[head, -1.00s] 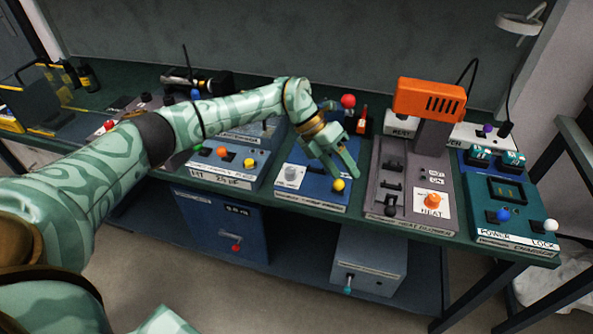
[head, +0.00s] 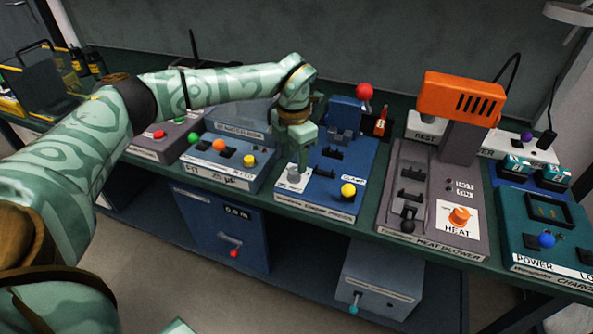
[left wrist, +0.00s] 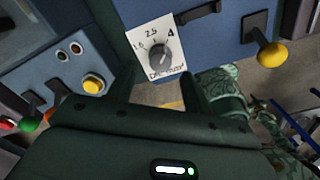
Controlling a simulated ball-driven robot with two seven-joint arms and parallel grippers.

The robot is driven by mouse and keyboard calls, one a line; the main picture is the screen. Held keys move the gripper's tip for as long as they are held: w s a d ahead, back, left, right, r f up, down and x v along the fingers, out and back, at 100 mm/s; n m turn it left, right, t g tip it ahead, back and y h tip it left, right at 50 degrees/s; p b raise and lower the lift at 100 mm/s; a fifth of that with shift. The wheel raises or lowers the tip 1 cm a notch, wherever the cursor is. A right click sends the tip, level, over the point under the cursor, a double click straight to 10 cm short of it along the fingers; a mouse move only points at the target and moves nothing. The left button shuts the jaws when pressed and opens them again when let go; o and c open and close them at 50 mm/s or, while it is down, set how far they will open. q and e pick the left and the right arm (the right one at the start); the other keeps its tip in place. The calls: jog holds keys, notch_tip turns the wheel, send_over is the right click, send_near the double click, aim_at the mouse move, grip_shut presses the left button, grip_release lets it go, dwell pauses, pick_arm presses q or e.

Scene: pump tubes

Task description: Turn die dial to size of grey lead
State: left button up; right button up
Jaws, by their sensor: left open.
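The die dial (head: 293,179) is a grey knob on a white plate, at the front left of a blue press-like device (head: 345,170). In the left wrist view the dial (left wrist: 160,55) shows marks including 2.5 and 4; its exact pointing is hard to read. My left gripper (head: 298,160) is open and points down just above the dial. In the left wrist view its dark fingers show either side of the dial plate; I cannot tell whether they touch the knob. I cannot make out a grey lead. My right gripper is not in view.
A yellow knob (head: 348,191) sits right of the dial on the same device, and a red ball lever (head: 364,91) rises behind. The orange heat blower (head: 460,97) stands to the right. A blue device with coloured buttons (head: 225,160) is close on the left.

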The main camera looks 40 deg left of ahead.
aim_at(294, 170)
pick_arm(q)
jog(key=shift+f+b, duration=0.45)
jog(key=shift+f, duration=1.45)
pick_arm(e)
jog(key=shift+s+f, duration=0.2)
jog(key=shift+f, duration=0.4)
pick_arm(q)
jog(key=c, duration=1)
jog(key=shift+o, duration=0.2)
jog(key=shift+r, duration=0.1)
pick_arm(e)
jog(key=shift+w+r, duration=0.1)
